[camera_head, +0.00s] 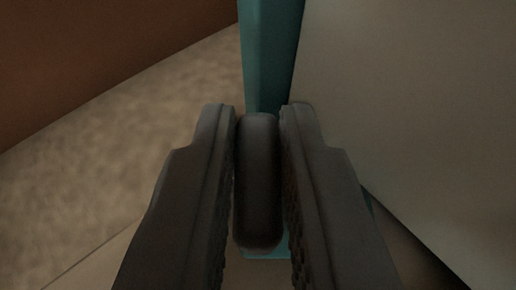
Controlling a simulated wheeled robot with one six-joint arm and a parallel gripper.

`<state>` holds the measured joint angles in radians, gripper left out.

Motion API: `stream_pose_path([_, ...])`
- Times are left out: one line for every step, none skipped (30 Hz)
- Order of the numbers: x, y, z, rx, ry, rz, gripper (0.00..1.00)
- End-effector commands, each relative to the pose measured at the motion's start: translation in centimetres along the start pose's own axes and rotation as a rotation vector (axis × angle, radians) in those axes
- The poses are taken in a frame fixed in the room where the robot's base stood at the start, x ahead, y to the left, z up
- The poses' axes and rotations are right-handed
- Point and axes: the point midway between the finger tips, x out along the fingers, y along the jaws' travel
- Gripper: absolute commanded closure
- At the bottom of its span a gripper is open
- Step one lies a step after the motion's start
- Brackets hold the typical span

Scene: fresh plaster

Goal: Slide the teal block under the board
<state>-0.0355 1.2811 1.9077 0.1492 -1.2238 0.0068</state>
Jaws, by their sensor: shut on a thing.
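My gripper (260,170) comes in from the bottom of the view, its two dark ridged fingers closed on a dark rounded piece (259,185) like a short handle. A teal surface (271,55), which looks like the teal block, runs as a narrow strip up to the top edge behind the fingertips. A little teal also shows just below the dark piece. My fingers hide much of it, and I cannot tell how the dark piece joins it. A large plain grey-beige panel (420,95) fills the right side beside the teal strip. I cannot tell whether it is the board.
A brown surface (90,50) fills the upper left. A mottled beige surface (110,150) lies below it, with a paler strip along its lower edge. The panel's lower edge has a dark gap under it at the lower right.

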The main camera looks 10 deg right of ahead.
Motion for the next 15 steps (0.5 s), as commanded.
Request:
stream_pose_path([0.0, 0.0, -0.02, 0.0, 0.0, 0.0, 1.0])
stream_pose_path([0.0, 0.0, -0.02, 0.0, 0.0, 0.0, 0.82])
stream_pose_path([0.0, 0.0, -0.02, 0.0, 0.0, 0.0, 0.74])
stream_pose_path([0.0, 0.0, -0.02, 0.0, 0.0, 0.0, 0.68])
stream_pose_path([0.0, 0.0, -0.02, 0.0, 0.0, 0.0, 0.62])
stream_pose_path([0.0, 0.0, -0.02, 0.0, 0.0, 0.0, 0.6])
stream_pose_path([0.0, 0.0, -0.02, 0.0, 0.0, 0.0, 0.6])
stream_pose_path([0.0, 0.0, -0.02, 0.0, 0.0, 0.0, 0.6])
stream_pose_path([0.0, 0.0, -0.01, 0.0, 0.0, 0.0, 0.6])
stream_pose_path([0.0, -0.01, -0.01, 0.0, 0.0, 0.0, 0.6])
stream_pose_path([0.0, -0.01, -0.01, 0.0, 0.0, 0.0, 0.6])
stream_pose_path([0.0, -0.01, -0.01, 0.0, 0.0, 0.0, 0.6])
stream_pose_path([0.0, -0.01, -0.03, 0.0, 0.0, 0.0, 0.6])
stream_pose_path([-0.01, -0.01, -0.06, 0.0, 0.0, 0.0, 0.6])
stream_pose_path([-0.04, -0.01, -0.17, 0.0, 0.001, 0.0, 0.6])
